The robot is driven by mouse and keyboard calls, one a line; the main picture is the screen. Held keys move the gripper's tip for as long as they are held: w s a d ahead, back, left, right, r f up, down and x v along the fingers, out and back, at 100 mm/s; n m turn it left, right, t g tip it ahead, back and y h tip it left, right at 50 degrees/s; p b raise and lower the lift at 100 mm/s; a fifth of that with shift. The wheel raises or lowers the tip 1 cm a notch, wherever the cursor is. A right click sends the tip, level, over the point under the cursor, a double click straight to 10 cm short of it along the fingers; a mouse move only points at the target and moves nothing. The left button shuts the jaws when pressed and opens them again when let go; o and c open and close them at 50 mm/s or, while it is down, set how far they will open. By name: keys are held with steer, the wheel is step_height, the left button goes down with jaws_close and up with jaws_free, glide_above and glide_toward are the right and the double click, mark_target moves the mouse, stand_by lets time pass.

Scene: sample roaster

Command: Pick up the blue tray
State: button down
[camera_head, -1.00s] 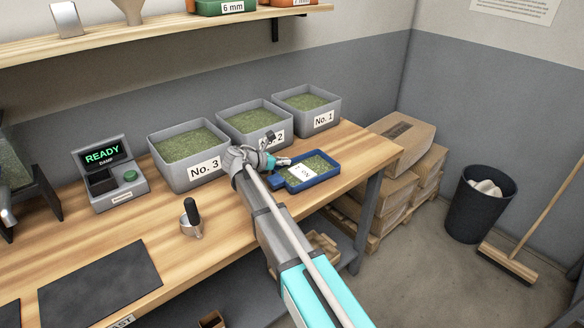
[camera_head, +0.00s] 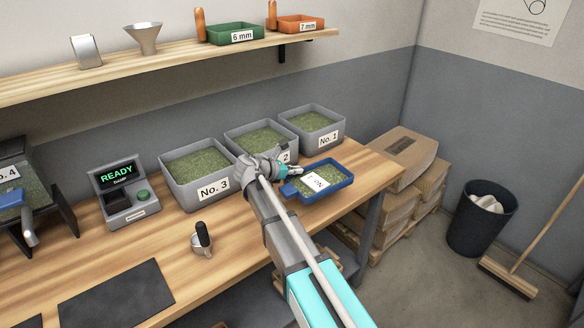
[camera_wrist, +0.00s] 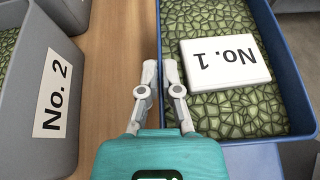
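The blue tray (camera_head: 348,183) is filled with green beans and has a white "No. 1" label block (camera_head: 315,181) on them. It appears held slightly above the right end of the wooden bench. My gripper (camera_head: 297,170) is at its left side. In the wrist view my gripper (camera_wrist: 160,68) has its fingers closed either side of the blue tray's wall (camera_wrist: 282,60), one outside and one inside. Part of the tray's left side is hidden by the fingers.
Grey bins No. 3 (camera_head: 180,194), No. 2 (camera_head: 232,132) and No. 1 (camera_head: 333,120) stand close behind. A metal scoop (camera_head: 202,247), black mat (camera_head: 115,293) and READY device (camera_head: 120,205) are on the bench. Cartons (camera_head: 405,160) lie right of it.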

steer(key=s+d+r+p, duration=0.1)
steer(key=s, duration=0.1)
steer(key=s+d+r+p, duration=0.2)
steer(key=s, duration=0.1)
steer(key=s+d+r+p, duration=0.1)
steer(key=s+d+r, duration=0.1)
steer(key=shift+s+d+r, duration=0.1)
steer(key=shift+s+d, duration=0.05)
steer(key=shift+s+d+r+p, duration=0.25)
steer(key=shift+s+d+p, duration=0.25)
steer(key=shift+s, duration=0.1)
